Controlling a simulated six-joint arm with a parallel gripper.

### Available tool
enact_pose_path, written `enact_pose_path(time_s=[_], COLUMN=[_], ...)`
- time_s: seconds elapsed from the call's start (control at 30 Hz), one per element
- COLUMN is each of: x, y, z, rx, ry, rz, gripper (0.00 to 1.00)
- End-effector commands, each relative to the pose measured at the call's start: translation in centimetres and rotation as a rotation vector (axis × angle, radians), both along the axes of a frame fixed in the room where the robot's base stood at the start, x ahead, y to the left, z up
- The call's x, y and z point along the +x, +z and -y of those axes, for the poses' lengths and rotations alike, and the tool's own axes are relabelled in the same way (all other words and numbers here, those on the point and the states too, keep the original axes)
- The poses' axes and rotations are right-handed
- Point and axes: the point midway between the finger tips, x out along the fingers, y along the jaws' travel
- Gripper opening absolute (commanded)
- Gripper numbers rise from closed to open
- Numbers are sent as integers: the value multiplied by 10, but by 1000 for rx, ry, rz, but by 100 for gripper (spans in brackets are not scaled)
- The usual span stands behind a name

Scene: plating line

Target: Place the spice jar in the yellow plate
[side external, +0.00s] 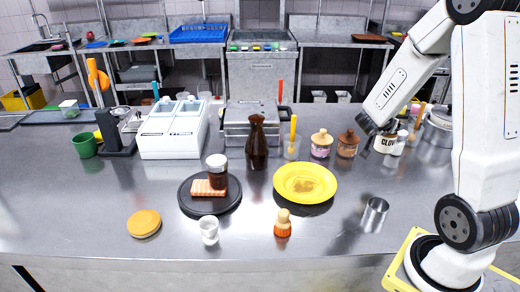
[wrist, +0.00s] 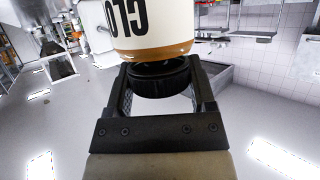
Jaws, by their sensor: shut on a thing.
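The spice jar (side external: 389,144) is a white jar with dark lettering starting "CLO" and stands upright at the right of the counter. My gripper (side external: 373,127) is at its top. In the wrist view, my gripper (wrist: 160,78) has a finger on each side of the jar's black lid (wrist: 160,84) and is shut on it. The jar's white body with its brown band (wrist: 155,45) shows beyond the lid. I cannot tell whether the jar's base touches the counter.
A pink-labelled jar (side external: 321,144) and a brown lidded jar (side external: 347,144) stand between my gripper and the plate's far side. A black plate (side external: 224,208) holds a dark jar (side external: 217,172).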

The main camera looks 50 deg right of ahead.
Motion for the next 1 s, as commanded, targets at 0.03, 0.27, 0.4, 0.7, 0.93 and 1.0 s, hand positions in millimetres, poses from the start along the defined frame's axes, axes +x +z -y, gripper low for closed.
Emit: enact_pose_path(time_s=[0.03, 0.27, 0.4, 0.7, 0.93, 1.0], x=[10, 53, 76, 116, 133, 135], y=[0, -2, -4, -7, -10, -10], z=[-8, -48, -77, -144, -187, -194], rx=[-1, -2, -2, -2, -1, -1], ry=[22, 121, 183, 314, 386, 400], rz=[1, 2, 2, 2, -1, 0], gripper=[0, 0, 0, 0, 0, 0])
